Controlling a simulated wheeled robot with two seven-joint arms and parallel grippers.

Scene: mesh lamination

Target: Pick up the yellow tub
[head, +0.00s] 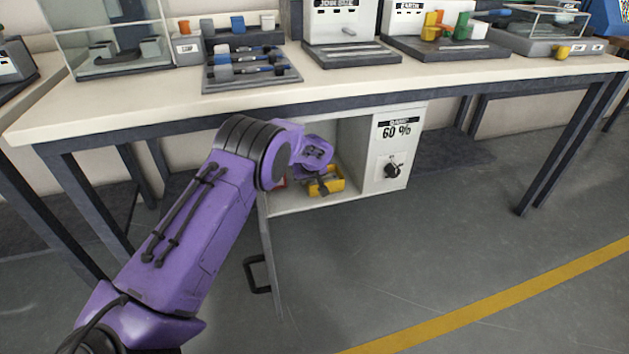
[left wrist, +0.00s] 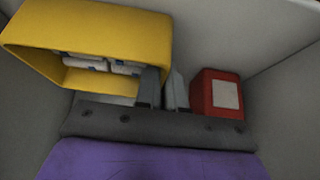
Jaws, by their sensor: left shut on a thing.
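The yellow tub (head: 336,186) is inside the open cabinet under the table, partly hidden behind my left gripper (head: 324,187). In the left wrist view the yellow tub (left wrist: 95,32) fills the upper left, tilted in the picture, with several white items with blue marks inside. My left gripper (left wrist: 163,90) has its two fingers on either side of the tub's right wall and is shut on it. I cannot tell whether the tub touches the cabinet floor. My right gripper is not in view.
A red box (left wrist: 215,93) with a pale label stands just right of the fingers in the wrist view. The cabinet (head: 400,150) has close walls, a panel reading 60 %, and an open door (head: 270,262) with a black handle. The tabletop above (head: 345,85) carries several devices.

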